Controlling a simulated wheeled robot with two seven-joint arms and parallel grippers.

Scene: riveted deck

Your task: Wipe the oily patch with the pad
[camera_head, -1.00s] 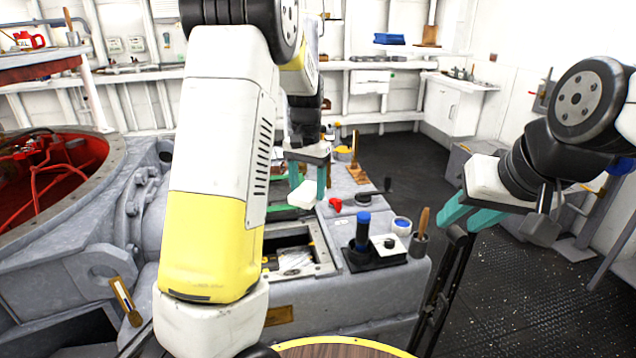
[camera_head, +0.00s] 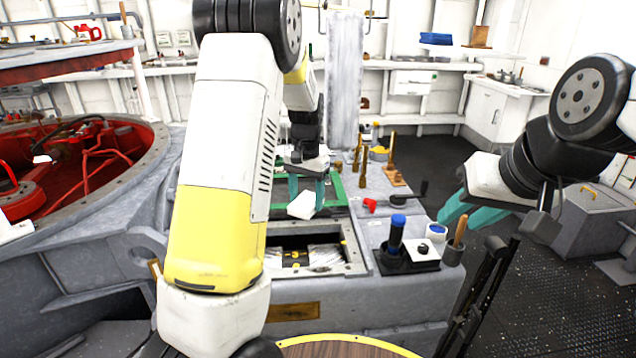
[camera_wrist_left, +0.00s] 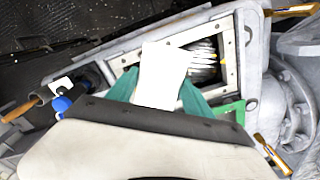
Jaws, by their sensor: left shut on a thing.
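My left gripper (camera_head: 306,190) has teal fingers shut on a white pad (camera_head: 302,206). It holds the pad above the grey bench, just behind a square framed opening (camera_head: 354,249). In the left wrist view the pad (camera_wrist_left: 160,76) sits between the fingertips, and hides part of the framed opening (camera_wrist_left: 231,52). I cannot make out the oily patch in either view. My right gripper (camera_head: 468,213) is at the right with its teal fingers apart and nothing between them, over the dark floor.
A black tray (camera_head: 385,264) with a blue-capped bottle (camera_head: 396,232) stands right of the opening, beside a cup (camera_head: 455,252) with a wooden handle. A large red round housing (camera_head: 75,165) is at the left.

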